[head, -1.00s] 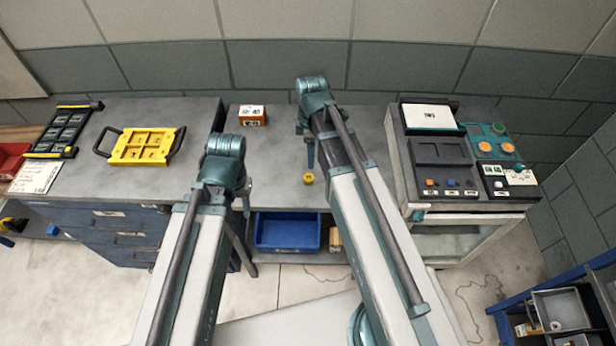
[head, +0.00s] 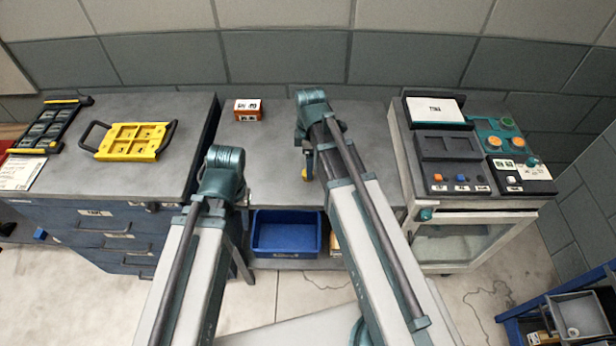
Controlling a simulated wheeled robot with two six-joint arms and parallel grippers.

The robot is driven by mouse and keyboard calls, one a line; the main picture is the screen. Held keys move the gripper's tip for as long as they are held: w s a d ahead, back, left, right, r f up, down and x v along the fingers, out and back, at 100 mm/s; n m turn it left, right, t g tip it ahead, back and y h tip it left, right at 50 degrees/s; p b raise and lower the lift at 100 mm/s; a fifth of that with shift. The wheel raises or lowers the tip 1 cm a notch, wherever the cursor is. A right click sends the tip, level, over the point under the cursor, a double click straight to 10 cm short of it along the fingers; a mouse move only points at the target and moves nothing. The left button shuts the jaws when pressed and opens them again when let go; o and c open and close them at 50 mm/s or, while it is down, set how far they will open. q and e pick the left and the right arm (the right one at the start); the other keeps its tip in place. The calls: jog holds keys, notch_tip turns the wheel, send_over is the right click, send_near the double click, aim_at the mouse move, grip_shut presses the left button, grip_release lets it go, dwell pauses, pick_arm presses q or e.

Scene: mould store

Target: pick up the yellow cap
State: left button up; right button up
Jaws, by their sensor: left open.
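The yellow cap (head: 304,174) is on the grey bench top (head: 280,185) in the middle of the head view. Only a small part of it shows, beside my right gripper and forearm, which hide the rest. My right gripper (head: 309,165) points down close to the cap; its jaws are mostly hidden, and I cannot tell whether it touches the cap. My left gripper (head: 242,196) is open, mostly hidden behind its own wrist, to the left of the cap over the bench's left part.
A small orange box (head: 248,110) stands at the back of the bench. A yellow handled frame (head: 133,140) lies on the left cabinet. A control unit (head: 447,146) stands on the right. A blue bin (head: 287,236) sits below the bench.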

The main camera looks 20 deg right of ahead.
jog(key=f+b, duration=0.4)
jog(key=f, duration=0.1)
jog(key=shift+w+a+b, duration=0.15)
jog(key=shift+w+b, duration=0.2)
jog(key=shift+w, duration=0.05)
grip_shut()
